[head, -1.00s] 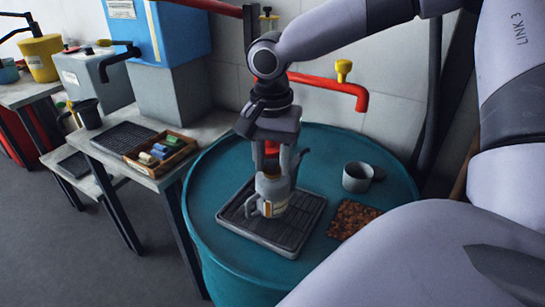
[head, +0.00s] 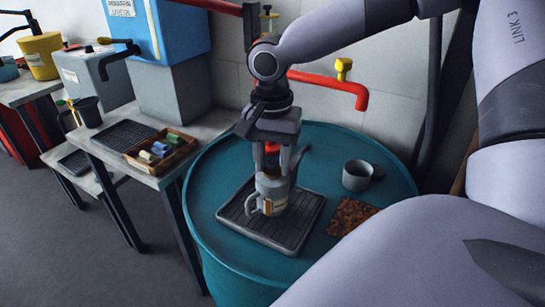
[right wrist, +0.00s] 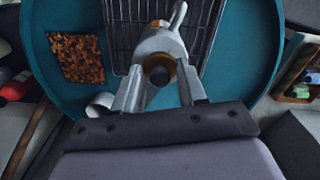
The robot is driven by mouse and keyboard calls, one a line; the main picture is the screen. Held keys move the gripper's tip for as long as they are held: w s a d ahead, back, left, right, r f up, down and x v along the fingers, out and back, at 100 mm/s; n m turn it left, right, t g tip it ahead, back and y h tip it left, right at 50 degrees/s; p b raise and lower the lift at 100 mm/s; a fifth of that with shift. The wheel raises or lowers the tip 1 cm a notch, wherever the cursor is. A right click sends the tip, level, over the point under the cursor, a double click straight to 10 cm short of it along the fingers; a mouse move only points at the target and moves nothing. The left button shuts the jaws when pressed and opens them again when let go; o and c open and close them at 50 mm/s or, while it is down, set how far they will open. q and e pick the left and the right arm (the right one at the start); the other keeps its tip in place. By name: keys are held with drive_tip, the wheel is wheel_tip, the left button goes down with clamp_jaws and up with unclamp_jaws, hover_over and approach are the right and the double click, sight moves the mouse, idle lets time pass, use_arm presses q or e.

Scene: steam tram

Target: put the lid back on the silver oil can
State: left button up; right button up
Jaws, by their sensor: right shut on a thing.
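The silver oil can (head: 272,192) stands upright on the black drip tray (head: 285,235) on a teal drum top. It has a tan label, and its spout or handle points to the left. My right gripper (head: 272,172) is directly above the can, pointing down, with its fingers at the can's top. In the right wrist view, the fingers close on either side of a round brass-rimmed piece with a dark centre, which looks like the lid (right wrist: 158,62). The fingers partly hide it, and I cannot tell whether it is seated on the can. My left gripper is not in view.
A grey cup (head: 356,176) and a brown speckled mat (head: 352,215) lie right of the tray on the drum (head: 215,180). A red pipe (head: 330,82) runs along the wall behind. A side table at left holds a wooden box (head: 160,152) of small coloured pieces.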

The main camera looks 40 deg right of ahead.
drive_tip(key=shift+f, duration=0.15)
drive_tip(key=o, duration=1.6)
drive_tip(key=shift+c, duration=0.2)
wheel_tip(320, 180, up, 4)
drive_tip(key=p, duration=0.4)
drive_tip(key=shift+r+p, duration=0.25)
drive_tip(key=shift+p, duration=0.1)
drive_tip(key=shift+r, duration=0.8)
clamp_jaws()
